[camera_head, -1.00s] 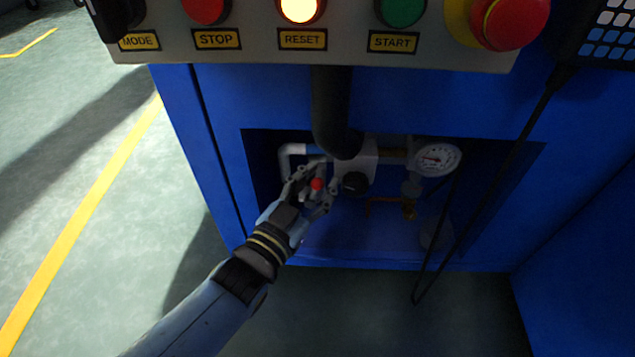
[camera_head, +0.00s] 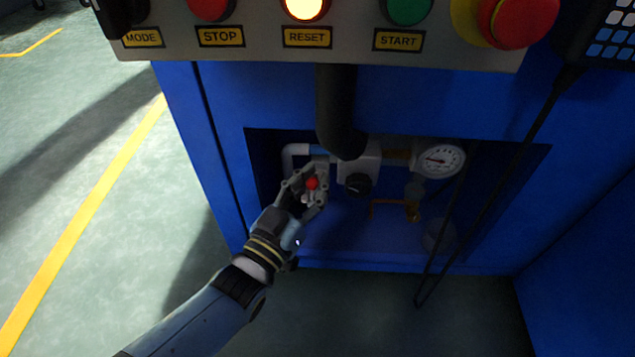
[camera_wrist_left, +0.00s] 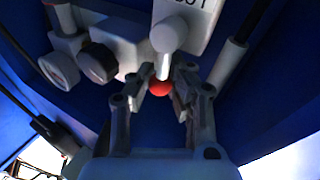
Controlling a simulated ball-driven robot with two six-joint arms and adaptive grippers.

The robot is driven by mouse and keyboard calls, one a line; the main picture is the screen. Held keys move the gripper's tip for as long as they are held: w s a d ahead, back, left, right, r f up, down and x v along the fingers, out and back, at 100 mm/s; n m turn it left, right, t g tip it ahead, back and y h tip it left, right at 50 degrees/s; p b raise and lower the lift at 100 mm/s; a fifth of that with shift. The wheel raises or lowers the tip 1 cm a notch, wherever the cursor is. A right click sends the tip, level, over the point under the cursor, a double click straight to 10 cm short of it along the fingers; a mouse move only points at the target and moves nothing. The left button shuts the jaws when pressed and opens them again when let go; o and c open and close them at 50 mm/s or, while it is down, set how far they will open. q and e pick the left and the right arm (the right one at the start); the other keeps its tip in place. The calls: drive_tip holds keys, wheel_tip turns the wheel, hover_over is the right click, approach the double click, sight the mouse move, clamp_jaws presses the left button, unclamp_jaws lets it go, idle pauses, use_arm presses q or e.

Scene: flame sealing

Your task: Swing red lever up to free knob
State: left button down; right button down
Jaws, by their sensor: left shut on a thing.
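The red ball end of the lever (camera_head: 312,184) shows in the head view inside the recess of the blue cabinet, left of the black round knob (camera_head: 358,186). My left gripper (camera_head: 309,190) is around the lever end, its fingers shut on it. In the left wrist view the red ball (camera_wrist_left: 161,88) sits on a pale shaft, between the two fingers of my left gripper (camera_wrist_left: 163,97). The black knob (camera_wrist_left: 98,63) is at the upper left there, apart from the gripper. The lever's pivot is not clear. My right gripper is not in view.
A white pressure gauge (camera_head: 439,160) and a brass valve with an orange handle (camera_head: 412,211) are to the right of the knob. A thick black pipe (camera_head: 340,115) comes down in front of the recess. The button panel (camera_head: 310,62) overhangs it, and a black cable hangs at the right.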

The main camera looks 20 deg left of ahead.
sight(312, 180)
use_arm(q)
drive_tip(key=shift+f, duration=0.1)
drive_tip(key=c, duration=1.5)
unclamp_jaws()
drive_tip(key=shift+s+a, duration=0.1)
drive_tip(key=shift+o, duration=0.2)
wheel_tip(312, 180, up, 10)
